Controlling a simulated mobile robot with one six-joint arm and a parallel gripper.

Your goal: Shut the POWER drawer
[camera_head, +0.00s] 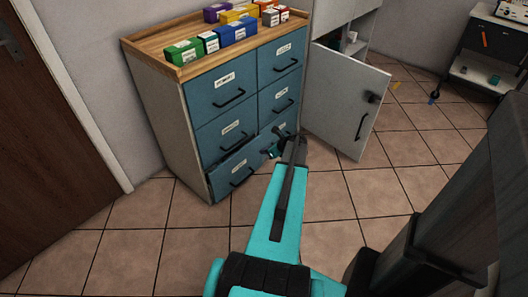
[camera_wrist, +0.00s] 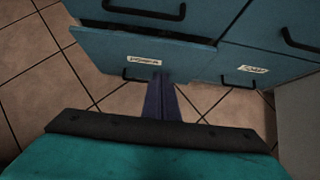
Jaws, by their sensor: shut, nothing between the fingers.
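The POWER drawer (camera_head: 226,180) is the bottom left drawer of the blue cabinet and stands partly open. Its front (camera_wrist: 105,52) also shows in the wrist view, with a white label and a dark bar handle. The label is too blurred to read surely. My gripper (camera_head: 268,153) is shut and empty in front of the drawer's right part.
The other cabinet drawers look shut, including the bottom right one (camera_wrist: 240,75). Colored boxes (camera_head: 237,33) stand on the wooden top. A grey cupboard door (camera_head: 345,100) hangs open at the right. The tiled floor (camera_head: 150,230) before the cabinet is clear at the left.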

